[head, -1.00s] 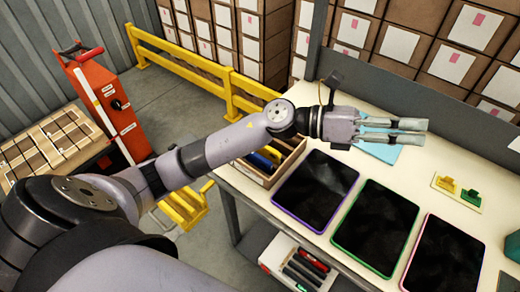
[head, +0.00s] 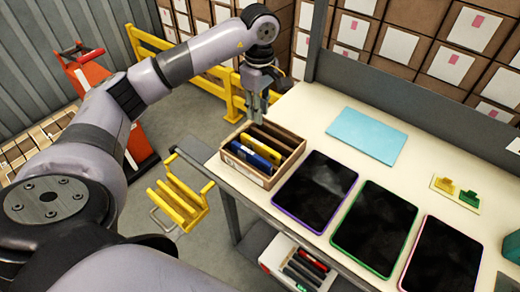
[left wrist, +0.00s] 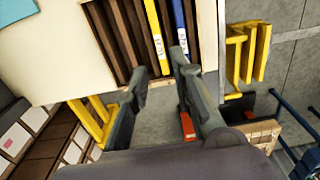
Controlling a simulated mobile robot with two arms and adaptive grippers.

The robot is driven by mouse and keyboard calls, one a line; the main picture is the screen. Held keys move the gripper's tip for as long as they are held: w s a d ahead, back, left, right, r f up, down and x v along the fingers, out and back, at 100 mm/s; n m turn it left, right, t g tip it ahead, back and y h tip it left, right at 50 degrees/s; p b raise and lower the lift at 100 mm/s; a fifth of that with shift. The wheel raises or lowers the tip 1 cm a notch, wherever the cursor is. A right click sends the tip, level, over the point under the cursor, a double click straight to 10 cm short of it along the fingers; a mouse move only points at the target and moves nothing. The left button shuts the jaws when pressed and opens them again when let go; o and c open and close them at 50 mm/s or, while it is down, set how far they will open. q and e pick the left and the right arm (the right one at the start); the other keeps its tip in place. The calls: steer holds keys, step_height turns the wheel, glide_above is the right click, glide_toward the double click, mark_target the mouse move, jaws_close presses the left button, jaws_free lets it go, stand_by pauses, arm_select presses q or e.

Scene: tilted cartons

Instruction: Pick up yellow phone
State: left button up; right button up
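The yellow phone (head: 266,149) stands on edge in a slotted wooden box (head: 243,172) at the left end of the table, next to a blue phone (head: 249,157). In the left wrist view the yellow phone (left wrist: 154,30) and the blue phone (left wrist: 181,28) show as narrow edges with light labels. My left gripper (head: 256,110) points down above the far-left part of the box. In the left wrist view its fingers (left wrist: 160,72) are apart with nothing between them, and the phones lie beyond the tips. My right gripper is not in view.
A light blue pad (head: 366,135) and several dark tablets (head: 315,190) lie on the white table right of the box. A small yellow-green holder (head: 456,193) is farther right. A yellow rack (head: 182,203) is at the table's left end, and a yellow rail (head: 150,40) runs behind.

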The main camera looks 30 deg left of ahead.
arm_select(q)
steer(key=p, duration=0.2)
glide_above(260, 144)
steer(key=f, duration=0.8)
steer(key=shift+s+f, duration=0.1)
steer(key=shift+s, duration=0.1)
step_height(260, 144, down, 5)
steer(key=shift+w+r+p, duration=0.1)
steer(key=shift+w+p, duration=0.05)
steer(key=shift+p, duration=0.85)
steer(key=shift+f, duration=0.25)
steer(key=shift+c, duration=0.5)
jaws_close()
